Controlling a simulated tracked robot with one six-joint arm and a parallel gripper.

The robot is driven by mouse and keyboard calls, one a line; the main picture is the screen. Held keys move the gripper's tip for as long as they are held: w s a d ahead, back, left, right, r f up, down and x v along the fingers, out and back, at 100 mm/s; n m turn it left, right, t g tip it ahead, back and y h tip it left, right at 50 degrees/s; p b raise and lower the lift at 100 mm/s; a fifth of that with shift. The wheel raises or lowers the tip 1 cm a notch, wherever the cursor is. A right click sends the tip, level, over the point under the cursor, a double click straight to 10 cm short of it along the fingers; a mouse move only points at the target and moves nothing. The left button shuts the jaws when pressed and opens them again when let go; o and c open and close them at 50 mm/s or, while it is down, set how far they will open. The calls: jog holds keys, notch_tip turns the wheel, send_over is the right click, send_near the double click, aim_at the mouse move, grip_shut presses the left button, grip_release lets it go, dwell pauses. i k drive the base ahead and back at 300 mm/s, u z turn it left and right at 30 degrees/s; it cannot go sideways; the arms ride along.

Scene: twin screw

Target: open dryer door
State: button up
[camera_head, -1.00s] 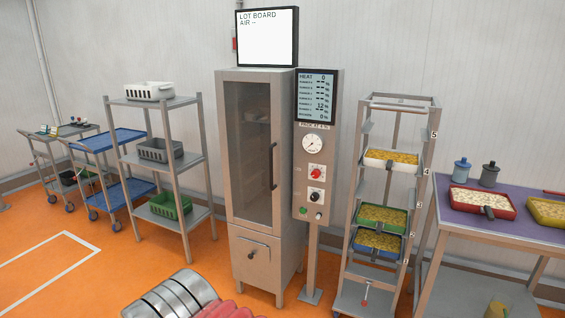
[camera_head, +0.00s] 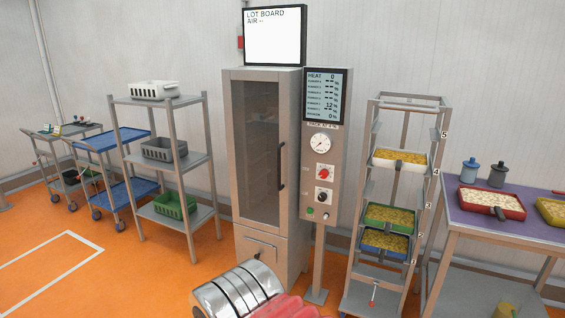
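The dryer (camera_head: 232,215) is a tall grey cabinet near the middle of the view. Its glazed door (camera_head: 256,150) is shut, with a dark vertical handle (camera_head: 281,166) on the right side of the door. Shelves or trays inside show only faintly through the dark glass. A banded metal and red part of my arm (camera_head: 240,295) shows at the bottom edge, in front of the dryer's base. My gripper's fingers are not in view.
A control post (camera_head: 320,225) with dial, knobs and screen stands right of the dryer. A tray rack (camera_head: 373,258) and a purple-topped table (camera_head: 475,218) stand farther right. A grey shelf unit (camera_head: 177,113) and carts are at left. Orange floor is clear at front left.

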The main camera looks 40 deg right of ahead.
aim_at(290, 80)
jog(key=u, duration=0.05)
jog(key=i, duration=1)
jog(key=z, duration=0.05)
